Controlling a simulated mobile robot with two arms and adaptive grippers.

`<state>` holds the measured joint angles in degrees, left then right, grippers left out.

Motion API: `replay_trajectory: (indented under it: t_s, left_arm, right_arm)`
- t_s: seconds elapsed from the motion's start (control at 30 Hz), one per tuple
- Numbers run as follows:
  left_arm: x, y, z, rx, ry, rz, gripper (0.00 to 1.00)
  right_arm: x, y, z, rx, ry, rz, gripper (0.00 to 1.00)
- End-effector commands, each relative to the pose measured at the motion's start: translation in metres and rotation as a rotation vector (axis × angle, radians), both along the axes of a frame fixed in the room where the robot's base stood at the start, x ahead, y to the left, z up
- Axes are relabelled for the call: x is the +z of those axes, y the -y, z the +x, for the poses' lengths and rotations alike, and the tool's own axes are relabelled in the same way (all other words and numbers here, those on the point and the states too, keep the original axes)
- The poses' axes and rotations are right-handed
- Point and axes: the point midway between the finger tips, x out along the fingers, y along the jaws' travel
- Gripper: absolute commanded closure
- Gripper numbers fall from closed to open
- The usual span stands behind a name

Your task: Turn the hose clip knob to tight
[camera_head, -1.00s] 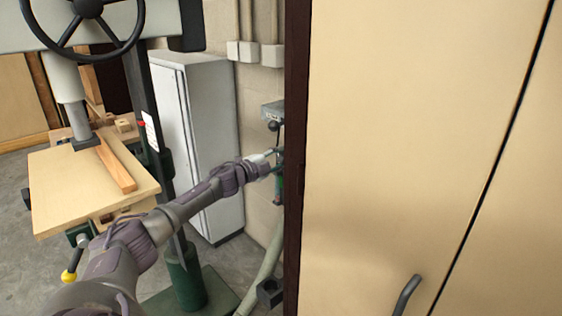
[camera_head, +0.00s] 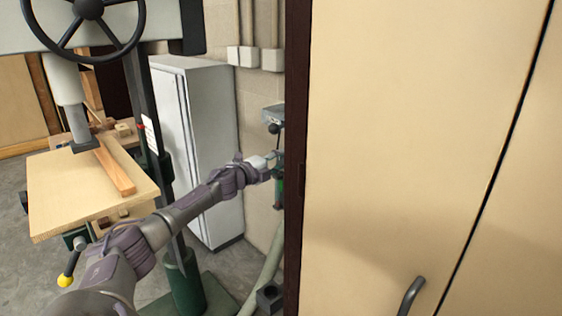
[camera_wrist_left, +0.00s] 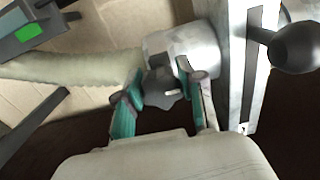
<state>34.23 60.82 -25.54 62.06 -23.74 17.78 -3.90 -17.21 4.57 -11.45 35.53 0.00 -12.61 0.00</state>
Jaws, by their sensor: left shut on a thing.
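In the left wrist view the hose clip knob (camera_wrist_left: 160,92) is a dark lobed knob with a pale slot mark. It sits at the silver collar (camera_wrist_left: 190,50) where the pale ribbed hose (camera_wrist_left: 75,68) ends. My left gripper (camera_wrist_left: 155,88) has its teal-padded fingers on either side of the knob and is shut on it. In the head view my left gripper (camera_head: 276,160) reaches to the wall beside the dark cabinet edge; that edge partly hides it, and the knob cannot be made out there. My right gripper is out of view.
A tan cabinet (camera_head: 410,130) fills the right side, close to my left gripper. A white locker (camera_head: 205,150) stands left of the wall. A press with a wooden table (camera_head: 60,190) stands at left. A black ball handle (camera_wrist_left: 298,47) is right of the collar.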

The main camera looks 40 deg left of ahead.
Motion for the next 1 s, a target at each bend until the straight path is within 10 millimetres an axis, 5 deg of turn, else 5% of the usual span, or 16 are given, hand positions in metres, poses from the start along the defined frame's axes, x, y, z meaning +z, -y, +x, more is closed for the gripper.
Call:
replay_trajectory:
  t_s: [0.13, 0.17, 0.3, 0.67, 1.0]
  left_arm:
    - [-0.002, 0.001, 0.0, -0.002, -0.004, 0.003, 0.96]
    - [-0.002, 0.001, 0.0, -0.002, -0.004, 0.003, 0.56]
    - [-0.002, 0.001, 0.0, -0.002, -0.003, 0.002, 0.35]
    - [-0.001, 0.0, -0.003, -0.001, -0.002, 0.0, 0.35]
    - [-0.004, -0.003, -0.039, -0.001, -0.007, 0.002, 0.35]
  right_arm:
    - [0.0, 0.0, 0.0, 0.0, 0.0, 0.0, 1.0]
    - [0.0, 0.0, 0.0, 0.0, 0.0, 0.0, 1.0]
    - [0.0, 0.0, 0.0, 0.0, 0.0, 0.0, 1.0]
    - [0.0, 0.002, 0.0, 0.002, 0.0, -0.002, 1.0]
    - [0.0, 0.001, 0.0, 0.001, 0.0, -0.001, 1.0]
